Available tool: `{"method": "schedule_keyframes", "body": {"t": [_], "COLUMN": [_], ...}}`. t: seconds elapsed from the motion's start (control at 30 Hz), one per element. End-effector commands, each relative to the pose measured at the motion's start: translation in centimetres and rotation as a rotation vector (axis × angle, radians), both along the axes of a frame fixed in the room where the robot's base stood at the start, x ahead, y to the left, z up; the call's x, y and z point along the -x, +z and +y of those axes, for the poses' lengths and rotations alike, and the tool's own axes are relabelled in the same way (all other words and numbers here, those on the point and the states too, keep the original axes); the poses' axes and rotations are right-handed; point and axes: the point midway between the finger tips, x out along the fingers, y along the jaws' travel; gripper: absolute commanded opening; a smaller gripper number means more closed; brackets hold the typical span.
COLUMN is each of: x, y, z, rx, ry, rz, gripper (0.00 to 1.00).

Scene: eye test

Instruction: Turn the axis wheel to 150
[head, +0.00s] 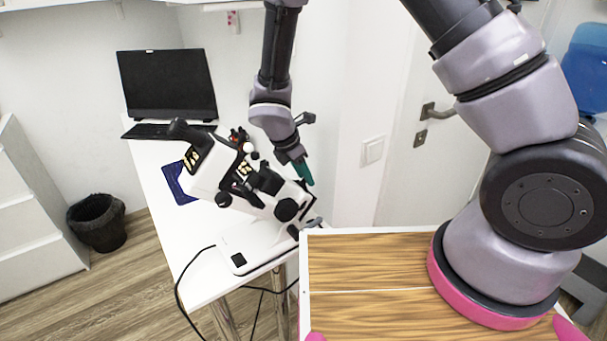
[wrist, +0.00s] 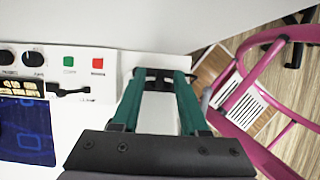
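The white and black eye-test instrument (head: 262,185) stands on the white table, with several black knobs and dark parts. A round black knob (head: 286,209) is on its near side. I cannot tell which part is the axis wheel. My gripper (head: 303,172) has green fingers and hangs at the instrument's right upper side, pointing down. In the wrist view its fingers (wrist: 159,82) are wide apart. A dark part (wrist: 158,74) shows between and just beyond the fingertips; contact cannot be told. Two black knobs (wrist: 33,58) with unreadable labels lie to the left.
A green button (wrist: 69,61) and a red button (wrist: 98,63) are left of the fingers. A laptop (head: 167,84) stands at the table's back. A wall is close right of the instrument. A black bin (head: 97,222) is on the floor.

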Motion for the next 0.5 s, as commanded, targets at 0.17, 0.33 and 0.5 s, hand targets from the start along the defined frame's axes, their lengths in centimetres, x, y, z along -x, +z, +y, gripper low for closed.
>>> {"method": "schedule_keyframes", "body": {"t": [0.17, 0.33, 0.5], "x": [0.00, -0.08, -0.83], "y": [0.02, 0.01, -0.08], "z": [0.02, 0.08, 0.54], "rx": [0.000, 0.002, 0.044], "ry": [0.000, 0.005, 0.077], "rz": [0.000, 0.005, 0.065], "gripper": [0.00, 0.00, 0.00]}}
